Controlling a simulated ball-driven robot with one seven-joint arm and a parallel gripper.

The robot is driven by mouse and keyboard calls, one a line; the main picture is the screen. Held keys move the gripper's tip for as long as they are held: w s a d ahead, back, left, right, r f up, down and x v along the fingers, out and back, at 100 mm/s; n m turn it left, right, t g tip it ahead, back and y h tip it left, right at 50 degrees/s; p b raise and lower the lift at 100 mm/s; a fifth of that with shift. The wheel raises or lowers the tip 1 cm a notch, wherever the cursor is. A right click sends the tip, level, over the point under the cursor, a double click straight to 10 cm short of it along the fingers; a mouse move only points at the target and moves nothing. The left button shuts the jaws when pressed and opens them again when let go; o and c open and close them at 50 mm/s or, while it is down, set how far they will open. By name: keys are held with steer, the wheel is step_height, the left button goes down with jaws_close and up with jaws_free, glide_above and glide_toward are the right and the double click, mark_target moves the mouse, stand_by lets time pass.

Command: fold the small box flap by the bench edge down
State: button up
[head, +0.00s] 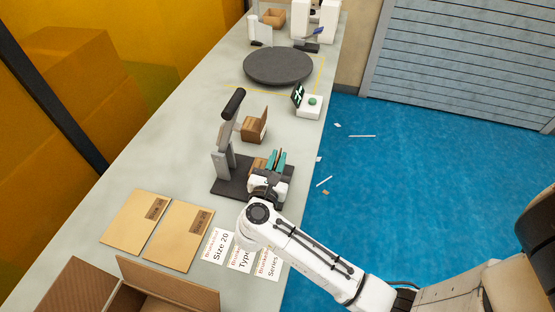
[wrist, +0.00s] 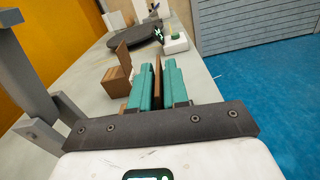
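A small brown cardboard box (head: 257,163) shows beside my gripper, on the dark base of the grey stand; only part of it is visible. A sliver of it shows left of the fingers in the wrist view (wrist: 122,107). Its thin brown flap (wrist: 157,75) stands upright between my two teal fingers. My gripper (head: 277,158) is over the right side of the stand, near the bench edge. In the wrist view my gripper (wrist: 158,85) has its fingers close together on both faces of the flap. The fingers hide the flap's lower part and most of the box.
A second small box (head: 250,133) with a raised flap stands beyond. The grey stand with a black handle (head: 233,104) rises left of my gripper. A black turntable (head: 278,67) and a green button box (head: 310,105) are farther back. Flat cardboard (head: 179,236) and labels (head: 217,246) lie nearer.

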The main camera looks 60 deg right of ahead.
mark_target(262, 162)
jaws_close()
steer(key=shift+r, duration=0.1)
steer(key=shift+w+a+n+p, duration=0.15)
steer(key=shift+w+n+p, duration=0.2)
steer(key=shift+n+p, duration=0.45)
steer(key=n, duration=0.1)
steer(key=w+n+p, duration=0.1)
steer(key=n, duration=0.2)
steer(key=shift+w+a, duration=0.2)
steer(key=shift+a, duration=0.05)
steer(key=n, duration=0.1)
steer(key=w+n+p, duration=0.1)
steer(key=shift+a+f+n, duration=0.15)
steer(key=shift+f+n, duration=0.15)
steer(key=shift+f, duration=0.05)
steer(key=shift+w+a+f+n+p, duration=0.15)
steer(key=shift+f+n+p, duration=0.15)
steer(key=shift+n, duration=0.45)
steer(key=shift+w+f+n+p, duration=0.2)
steer(key=shift+n+p, duration=0.1)
steer(key=shift+n, duration=0.4)
steer(key=shift+w+a+f+n+p, duration=0.1)
steer(key=shift+w+f+n+p, duration=0.15)
steer(key=shift+n, duration=0.5)
steer(key=shift+s, duration=0.1)
